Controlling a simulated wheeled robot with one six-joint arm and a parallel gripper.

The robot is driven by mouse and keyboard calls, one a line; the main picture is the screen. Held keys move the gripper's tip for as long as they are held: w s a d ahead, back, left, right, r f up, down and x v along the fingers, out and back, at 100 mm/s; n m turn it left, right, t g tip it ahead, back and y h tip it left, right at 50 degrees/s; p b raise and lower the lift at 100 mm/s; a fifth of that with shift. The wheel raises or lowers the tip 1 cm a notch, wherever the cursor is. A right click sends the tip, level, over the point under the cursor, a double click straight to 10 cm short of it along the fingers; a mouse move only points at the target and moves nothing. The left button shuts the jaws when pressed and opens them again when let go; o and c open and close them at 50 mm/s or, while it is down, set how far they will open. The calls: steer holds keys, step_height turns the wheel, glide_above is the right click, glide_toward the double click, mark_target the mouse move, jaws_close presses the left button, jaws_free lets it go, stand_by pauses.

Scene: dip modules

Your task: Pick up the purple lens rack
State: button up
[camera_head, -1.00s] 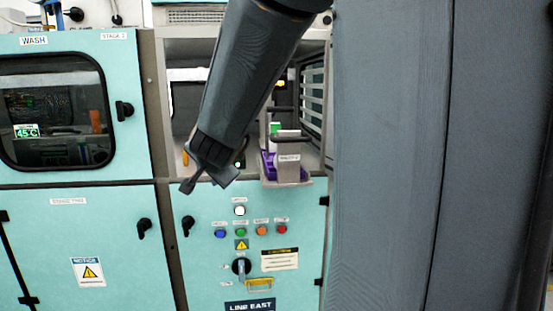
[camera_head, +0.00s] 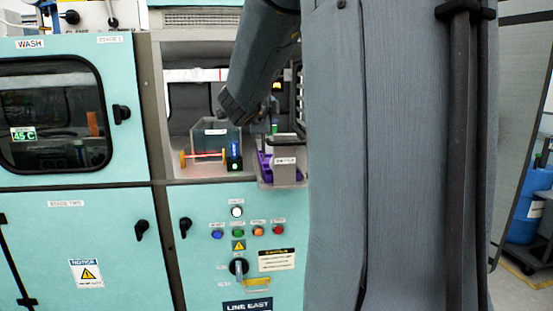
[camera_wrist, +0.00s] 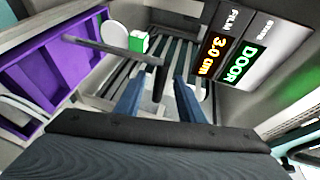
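The purple lens rack (camera_head: 265,163) sits in the open bay, at the near edge, partly behind a pale labelled block. Its purple part with compartments also fills the left of the wrist view (camera_wrist: 38,85). A grey bar with a dark end crosses from the rack side toward my fingers. My gripper (camera_wrist: 158,88) is open, its two fingers apart, to the right of the purple rack in the wrist view. I cannot tell whether the bar's dark end lies between the fingers or beyond them. In the head view the fingertips are hidden behind my arm.
A clear box (camera_head: 215,133), a yellow-ended rod (camera_head: 203,155) and a dark blue bottle-like item (camera_head: 235,155) stand left of the rack. A lit display (camera_wrist: 228,55) reading "DOOR" is at the right in the wrist view. Bay walls enclose the space.

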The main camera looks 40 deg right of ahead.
steer(key=shift+x, duration=0.85)
jaws_close()
stand_by(0.8)
